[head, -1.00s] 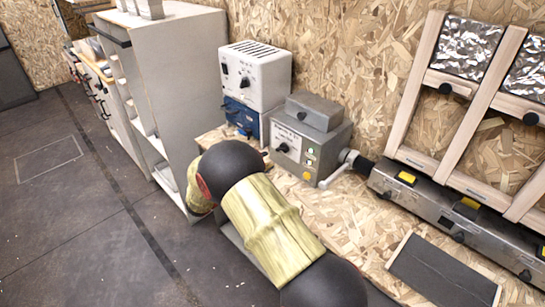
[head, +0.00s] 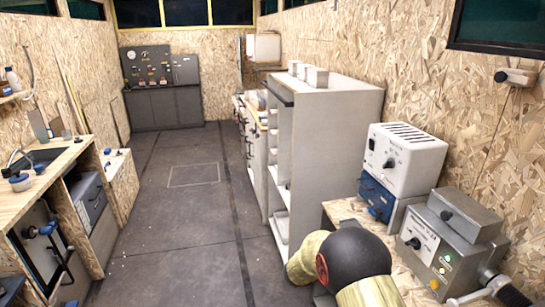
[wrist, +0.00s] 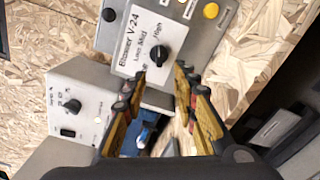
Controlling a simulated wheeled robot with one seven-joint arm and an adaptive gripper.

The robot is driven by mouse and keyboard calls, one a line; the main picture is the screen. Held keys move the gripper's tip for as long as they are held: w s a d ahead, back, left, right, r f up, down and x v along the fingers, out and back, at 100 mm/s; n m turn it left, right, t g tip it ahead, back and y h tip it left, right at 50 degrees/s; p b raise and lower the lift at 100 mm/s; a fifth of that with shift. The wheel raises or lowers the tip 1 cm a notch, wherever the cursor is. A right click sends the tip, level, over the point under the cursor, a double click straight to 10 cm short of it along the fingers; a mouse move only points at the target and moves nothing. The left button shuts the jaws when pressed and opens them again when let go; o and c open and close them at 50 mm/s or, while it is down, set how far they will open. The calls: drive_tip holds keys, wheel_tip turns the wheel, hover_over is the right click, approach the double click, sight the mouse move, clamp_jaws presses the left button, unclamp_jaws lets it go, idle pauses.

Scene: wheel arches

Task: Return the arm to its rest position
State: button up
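My arm shows at the lower right of the head view, a black rounded joint and yellow-sleeved links beside the wooden bench. My gripper is not visible in the head view. In the wrist view my gripper (wrist: 158,108) shows two yellow-and-black fingers spread apart with a gap between them. Nothing is held between the fingers. Past the fingertips is the grey Blower V-24 box (wrist: 112,32) with its black knob; I cannot tell the exact distance. The same grey box (head: 445,240) stands on the bench in the head view.
A white box (head: 405,160) on a blue unit (head: 378,198) stands behind the grey box. A tall grey shelf (head: 325,140) stands left of the bench. A wooden counter with a sink (head: 45,160) lines the left wall. The dark floor between is clear.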

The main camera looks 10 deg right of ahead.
drive_tip(key=s+a+f+g+y, duration=0.3)
drive_tip(key=s+f+g+y, duration=0.15)
drive_tip(key=s+f, duration=0.5)
drive_tip(key=s+a+r+m+y, duration=0.1)
drive_tip(key=s+a+r+y, duration=0.35)
drive_tip(key=s, duration=0.35)
drive_tip(key=s+a+r+m+t+y+p, duration=0.1)
drive_tip(key=s+a+r+m+t+y, duration=0.1)
drive_tip(key=s+a+r+y, duration=0.4)
drive_tip(key=s+a+r+m+t+y+p, duration=0.1)
drive_tip(key=a+r+t, duration=0.1)
drive_tip(key=a+r, duration=0.35)
drive_tip(key=s+a+r+t+y+p, duration=0.1)
drive_tip(key=s+a+r+t, duration=0.1)
drive_tip(key=r, duration=0.3)
drive_tip(key=s+a+r+m+t+y+p, duration=0.1)
drive_tip(key=s+a+r+t, duration=0.1)
drive_tip(key=r, duration=0.4)
drive_tip(key=shift+s+a+m, duration=0.3)
drive_tip(key=shift+s+a, duration=0.05)
drive_tip(key=shift+a, duration=0.35)
drive_tip(key=shift+t, duration=0.25)
